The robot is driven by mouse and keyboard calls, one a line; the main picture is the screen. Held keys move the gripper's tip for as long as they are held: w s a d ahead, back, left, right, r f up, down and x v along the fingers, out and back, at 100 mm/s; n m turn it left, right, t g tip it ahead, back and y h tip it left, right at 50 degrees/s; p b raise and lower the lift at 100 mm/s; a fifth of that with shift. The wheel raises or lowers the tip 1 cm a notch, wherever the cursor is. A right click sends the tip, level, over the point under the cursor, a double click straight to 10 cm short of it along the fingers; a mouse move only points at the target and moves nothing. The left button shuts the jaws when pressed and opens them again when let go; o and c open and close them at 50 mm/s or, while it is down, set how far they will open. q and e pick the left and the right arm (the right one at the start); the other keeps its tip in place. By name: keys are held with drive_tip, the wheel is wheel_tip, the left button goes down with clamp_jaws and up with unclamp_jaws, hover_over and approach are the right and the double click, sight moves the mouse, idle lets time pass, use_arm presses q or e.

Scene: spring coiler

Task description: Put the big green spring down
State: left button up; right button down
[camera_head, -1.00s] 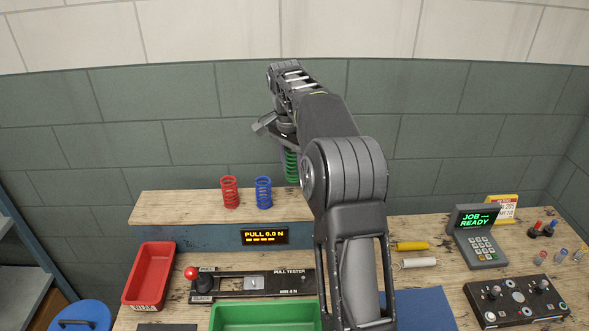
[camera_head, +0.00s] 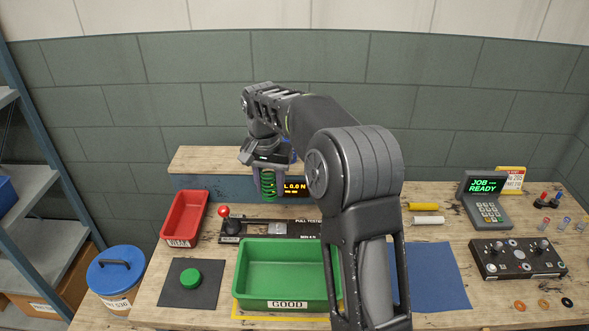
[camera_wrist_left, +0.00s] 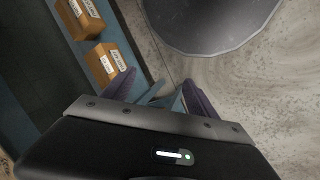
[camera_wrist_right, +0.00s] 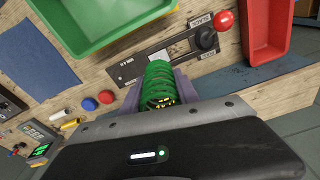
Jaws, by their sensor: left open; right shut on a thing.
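The big green spring (camera_head: 268,187) hangs upright from my right gripper (camera_head: 268,168), in front of the shelf and above the pull tester (camera_head: 285,229). In the right wrist view the green spring (camera_wrist_right: 158,85) sits between the fingers of the shut right gripper (camera_wrist_right: 160,92), with the pull tester (camera_wrist_right: 165,50) beyond it. The spring looks clear of any surface. My left gripper (camera_wrist_left: 155,92) shows only in the left wrist view, open and empty, over the floor.
A green GOOD tray (camera_head: 285,303) stands at the front, a red tray (camera_head: 165,225) left of the tester. A black mat (camera_head: 173,293) bears a green disc (camera_head: 191,279). A blue mat (camera_head: 440,280) lies right, by the control box (camera_head: 518,258). The wooden shelf (camera_head: 200,160) is behind.

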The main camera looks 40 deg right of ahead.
use_arm(q)
drive_tip(key=shift+a+b+x, duration=0.2)
drive_tip(key=shift+b+x, duration=1)
use_arm(e)
drive_tip(key=s+a+f+n, duration=0.1)
drive_tip(key=a+f+n, duration=0.2)
drive_tip(key=a, duration=0.3)
drive_tip(key=s+a+f+n, duration=0.1)
drive_tip(key=a+f+n, duration=0.2)
drive_tip(key=a, duration=0.4)
drive_tip(key=s+a+f+n+y, duration=0.1)
drive_tip(key=a+f+n, duration=0.2)
drive_tip(key=a, duration=0.3)
drive_tip(key=shift+a+f+n+t, duration=0.15)
drive_tip(key=shift+n+t, duration=0.15)
drive_tip(key=shift+n, duration=0.3)
use_arm(q)
drive_tip(key=shift+c, duration=0.6)
